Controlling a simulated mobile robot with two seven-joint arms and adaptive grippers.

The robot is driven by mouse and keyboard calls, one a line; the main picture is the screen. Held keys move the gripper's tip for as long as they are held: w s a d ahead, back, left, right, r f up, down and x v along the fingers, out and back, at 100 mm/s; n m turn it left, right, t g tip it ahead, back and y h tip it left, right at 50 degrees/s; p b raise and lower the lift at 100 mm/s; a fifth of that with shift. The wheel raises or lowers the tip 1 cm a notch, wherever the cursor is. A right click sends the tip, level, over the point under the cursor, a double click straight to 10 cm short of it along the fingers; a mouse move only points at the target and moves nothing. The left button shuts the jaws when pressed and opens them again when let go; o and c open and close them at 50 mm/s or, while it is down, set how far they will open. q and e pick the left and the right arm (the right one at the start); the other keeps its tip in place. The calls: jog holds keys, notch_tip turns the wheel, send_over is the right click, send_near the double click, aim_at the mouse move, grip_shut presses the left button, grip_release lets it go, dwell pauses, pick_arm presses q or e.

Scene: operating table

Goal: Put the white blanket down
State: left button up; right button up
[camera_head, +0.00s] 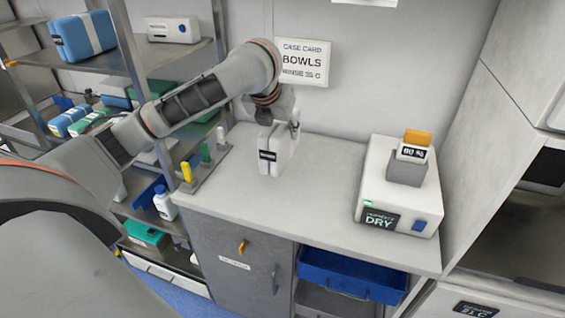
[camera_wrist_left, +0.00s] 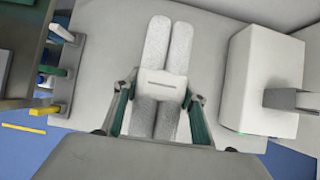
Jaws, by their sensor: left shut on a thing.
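The white blanket (camera_head: 283,150) is a folded, upright two-part bundle with a dark label on its front band. It is at the left part of the grey counter (camera_head: 325,185), its lower edge at or just above the top; I cannot tell if it touches. My left gripper (camera_head: 279,122) comes down from above and is shut on the blanket. In the left wrist view the blanket (camera_wrist_left: 168,55) lies between the two fingers of the gripper (camera_wrist_left: 160,97), one on each side. My right gripper is not in view.
A white box reading DRY (camera_head: 376,190) stands on the counter's right, with a grey holder and card on top. A rack with coloured pieces (camera_head: 205,165) is at the left edge. Shelves (camera_head: 165,60) stand further left. Counter between blanket and box is clear.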

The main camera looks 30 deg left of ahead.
aim_at(272, 145)
pick_arm(q)
notch_tip(272, 145, down, 6)
jog(key=shift+r, duration=0.15)
jog(key=shift+f, duration=2.5)
jog(key=o, duration=1.4)
jog(key=shift+c, duration=0.2)
jog(key=shift+s+r, duration=0.15)
jog(key=shift+r, duration=0.15)
jog(key=v, duration=1.1)
jog(key=shift+s+r, duration=0.1)
jog(key=shift+r, duration=0.05)
